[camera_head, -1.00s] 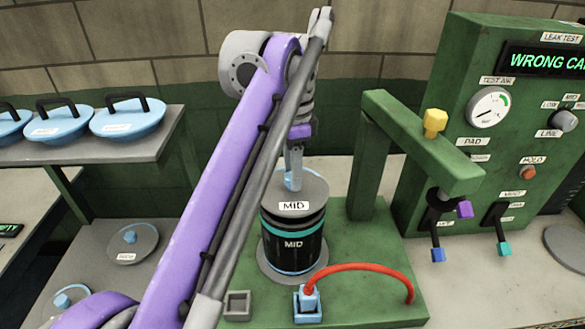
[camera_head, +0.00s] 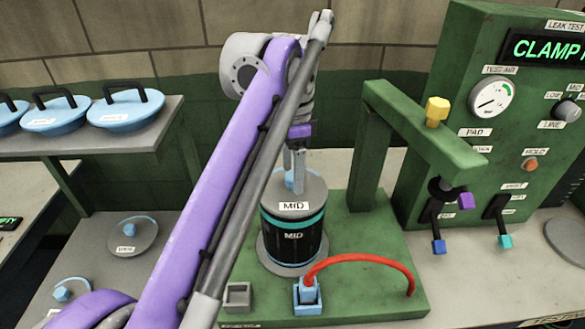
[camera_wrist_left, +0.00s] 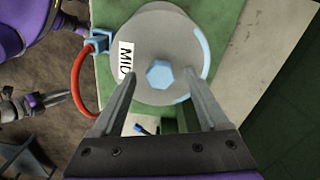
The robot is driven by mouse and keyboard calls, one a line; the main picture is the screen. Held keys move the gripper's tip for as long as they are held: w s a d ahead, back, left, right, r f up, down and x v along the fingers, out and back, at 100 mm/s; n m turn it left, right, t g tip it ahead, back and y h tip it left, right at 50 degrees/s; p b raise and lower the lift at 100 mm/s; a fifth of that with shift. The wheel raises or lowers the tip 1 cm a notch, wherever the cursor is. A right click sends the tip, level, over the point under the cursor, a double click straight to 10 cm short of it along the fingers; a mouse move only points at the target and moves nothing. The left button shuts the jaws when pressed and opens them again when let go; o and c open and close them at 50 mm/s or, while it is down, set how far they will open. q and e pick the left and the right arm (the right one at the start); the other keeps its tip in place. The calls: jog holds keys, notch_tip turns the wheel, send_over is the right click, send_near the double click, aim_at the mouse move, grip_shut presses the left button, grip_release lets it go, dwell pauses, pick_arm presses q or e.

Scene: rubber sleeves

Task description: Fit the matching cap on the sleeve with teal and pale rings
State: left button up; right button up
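The black sleeve (camera_head: 293,243) with teal and pale rings, labelled MID, stands upright on the green fixture base. A grey cap (camera_head: 312,192), also labelled MID, sits on its top, looking level. In the left wrist view the cap (camera_wrist_left: 150,28) shows from above, with a blue hexagonal knob (camera_wrist_left: 158,74) in its middle. My left gripper (camera_head: 294,188) is over the cap. Its fingers (camera_wrist_left: 160,74) are open around the knob, with a gap on both sides. Part of my right gripper (camera_wrist_left: 62,97) seems to show at the left of that view; its opening is unclear.
A green clamp arm (camera_head: 425,130) with a yellow knob (camera_head: 437,110) stands right of the sleeve. A red hose (camera_head: 370,260) runs from a blue fitting (camera_head: 308,297) in front. The test panel display (camera_head: 550,47) begins "CLAMP". Blue lids (camera_head: 125,110) sit on the left shelf.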

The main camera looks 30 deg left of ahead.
pick_arm(q)
notch_tip(320, 180, up, 11)
jog(key=p, duration=0.3)
pick_arm(e)
jog(key=r, duration=0.2)
jog(key=w+r, duration=0.1)
jog(key=shift+w+r, duration=0.15)
jog(key=shift+r, duration=0.25)
pick_arm(q)
jog(key=shift+f, duration=0.1)
